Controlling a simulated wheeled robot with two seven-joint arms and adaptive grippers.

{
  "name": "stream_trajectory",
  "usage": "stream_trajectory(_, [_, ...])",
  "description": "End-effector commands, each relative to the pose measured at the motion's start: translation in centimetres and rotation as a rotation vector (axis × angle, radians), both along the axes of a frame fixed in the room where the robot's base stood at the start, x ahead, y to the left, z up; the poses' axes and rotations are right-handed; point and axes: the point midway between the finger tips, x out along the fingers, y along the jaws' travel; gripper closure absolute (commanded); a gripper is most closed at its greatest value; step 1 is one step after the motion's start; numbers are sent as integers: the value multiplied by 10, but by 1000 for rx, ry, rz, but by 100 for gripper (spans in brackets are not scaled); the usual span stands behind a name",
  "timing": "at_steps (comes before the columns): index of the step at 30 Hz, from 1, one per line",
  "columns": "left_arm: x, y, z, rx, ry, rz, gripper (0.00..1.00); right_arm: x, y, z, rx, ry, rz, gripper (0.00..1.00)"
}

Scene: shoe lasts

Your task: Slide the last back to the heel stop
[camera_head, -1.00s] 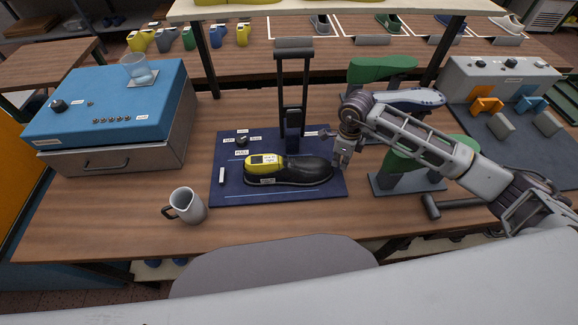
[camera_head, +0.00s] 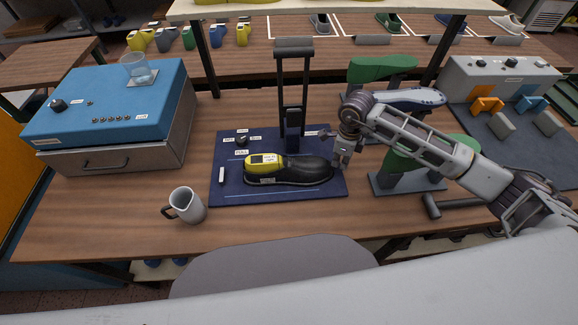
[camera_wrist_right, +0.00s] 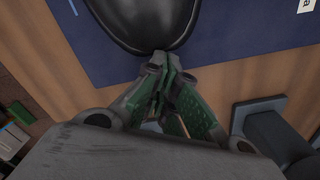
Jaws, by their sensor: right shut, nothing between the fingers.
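The last (camera_head: 264,160) shows a yellow top inside a black shoe (camera_head: 308,170), which lies lengthwise on the dark blue mat (camera_head: 280,198) with its toe to the right. A small pale upright bar (camera_head: 222,175), which looks like the heel stop, stands left of the heel with a gap between. My right gripper (camera_head: 341,163) is shut and empty at the toe end. In the right wrist view the closed fingertips (camera_wrist_right: 160,62) are at the rounded black toe (camera_wrist_right: 145,22); I cannot tell whether they touch it. My left gripper is not in view.
A black post stand (camera_head: 292,115) rises behind the shoe. A grey-white pitcher (camera_head: 187,205) stands front left of the mat. A blue-topped box (camera_head: 110,105) is at the left. Green forms on a stand (camera_head: 410,182) lie to the right, close to my right arm.

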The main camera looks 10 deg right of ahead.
Motion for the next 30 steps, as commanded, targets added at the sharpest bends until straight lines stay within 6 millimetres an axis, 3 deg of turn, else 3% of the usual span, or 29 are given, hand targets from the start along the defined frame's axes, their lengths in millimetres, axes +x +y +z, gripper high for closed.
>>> stream_trajectory(30, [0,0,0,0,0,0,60,0,0,6,0,0,0,100])
